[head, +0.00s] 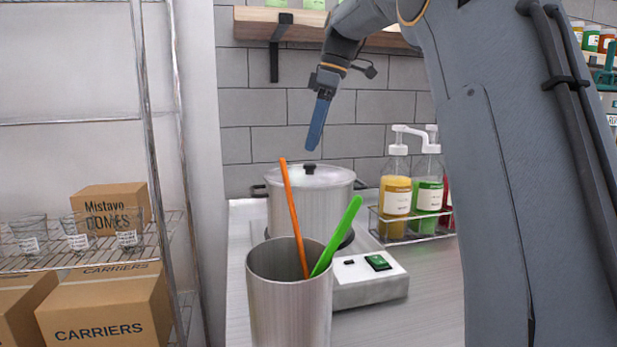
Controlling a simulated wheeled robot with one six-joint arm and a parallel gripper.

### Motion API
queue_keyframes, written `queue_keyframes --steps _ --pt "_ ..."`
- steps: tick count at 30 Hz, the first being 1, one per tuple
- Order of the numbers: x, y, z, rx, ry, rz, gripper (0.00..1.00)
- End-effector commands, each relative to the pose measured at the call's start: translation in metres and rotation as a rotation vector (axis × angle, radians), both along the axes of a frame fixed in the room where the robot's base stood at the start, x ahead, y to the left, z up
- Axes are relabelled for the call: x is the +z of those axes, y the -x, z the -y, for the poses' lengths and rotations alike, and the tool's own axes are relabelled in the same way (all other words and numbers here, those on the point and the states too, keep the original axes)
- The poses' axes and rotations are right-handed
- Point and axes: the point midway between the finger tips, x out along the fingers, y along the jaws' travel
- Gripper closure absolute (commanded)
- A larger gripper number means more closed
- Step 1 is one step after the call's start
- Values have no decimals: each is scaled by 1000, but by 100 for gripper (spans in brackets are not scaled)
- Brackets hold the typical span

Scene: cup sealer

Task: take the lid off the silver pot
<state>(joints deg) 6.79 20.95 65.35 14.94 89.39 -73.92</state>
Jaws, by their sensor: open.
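The silver pot (312,212) stands on a white hot plate at the back of the counter, against the tiled wall. Its lid (325,177) sits on top, with a black knob (309,168) in the middle. My gripper (317,137) is open and empty, pointing down a little above the knob and apart from it. I see it side-on, so its fingers overlap. The lower front of the pot is partly hidden by the metal cup and the sticks in it.
A metal cup (290,312) with an orange stick (293,215) and a green stick (338,235) stands in front of the pot. The hot plate (368,287) has a green switch. Pump bottles (397,195) stand in a rack to the right. A wooden shelf (252,22) hangs above.

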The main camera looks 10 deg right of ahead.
Motion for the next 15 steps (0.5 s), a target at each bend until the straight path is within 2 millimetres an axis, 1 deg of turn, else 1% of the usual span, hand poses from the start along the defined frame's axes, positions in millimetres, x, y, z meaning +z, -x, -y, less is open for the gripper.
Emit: queue_keyframes --steps 5,9,12,15 --pt "-20 -1 -1 0 -1 -4 52" --pt "-40 -4 -3 0 -1 -4 52" --pt "-50 -5 -5 0 0 -2 52" --pt "-55 -6 -6 -1 0 -2 52"
